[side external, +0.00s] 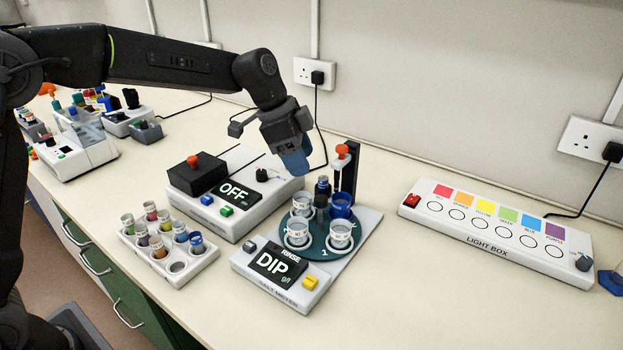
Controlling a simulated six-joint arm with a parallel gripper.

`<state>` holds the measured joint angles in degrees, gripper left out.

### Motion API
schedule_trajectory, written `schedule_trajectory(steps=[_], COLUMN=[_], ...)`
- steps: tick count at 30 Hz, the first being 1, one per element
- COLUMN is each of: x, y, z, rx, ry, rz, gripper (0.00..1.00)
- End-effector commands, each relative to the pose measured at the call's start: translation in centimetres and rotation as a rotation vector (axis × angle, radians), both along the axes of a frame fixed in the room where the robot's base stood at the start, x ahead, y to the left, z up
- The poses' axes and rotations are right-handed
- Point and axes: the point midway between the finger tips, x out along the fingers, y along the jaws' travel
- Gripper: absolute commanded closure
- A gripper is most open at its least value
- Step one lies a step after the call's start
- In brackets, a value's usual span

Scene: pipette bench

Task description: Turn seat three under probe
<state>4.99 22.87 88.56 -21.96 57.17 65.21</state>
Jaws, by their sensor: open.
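The salt meter (331,283) stands at the middle front, its display reading "DIP" with "RINSE" above. Its round teal turntable (318,252) carries several cups: clear ones at back left (302,205), front left (297,233) and front right (341,235), and a blue one (341,207) at back right. A "1" shows on the front rim; I cannot make out a three. A dark knob (321,203) rises at the centre. The black probe post (349,172) with an orange top stands behind the blue cup; the probe tip is unclear. My gripper (294,162) is open and empty above the turntable's back left.
A white device reading "OFF" (266,193) stands behind left, close to the turntable. A rack of small coloured vials (180,270) is at front left. The light box (497,245) lies at right. Bench space between meter and light box is clear.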

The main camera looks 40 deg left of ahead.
Motion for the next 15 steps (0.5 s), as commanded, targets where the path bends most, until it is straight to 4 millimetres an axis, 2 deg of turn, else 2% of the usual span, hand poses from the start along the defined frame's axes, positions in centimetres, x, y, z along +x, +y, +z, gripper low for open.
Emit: schedule_trajectory(steps=[1, 6, 15], x=[-0.1, -0.6, -0.8], y=[0.4, 1.1, 1.4], z=[1.0, 3.1, 3.8], rx=[0.0, 0.0, 0.001], ry=[-0.004, -0.002, 0.001], rz=[0.002, 0.001, 0.001], gripper=[0.45, 0.45, 0.45])
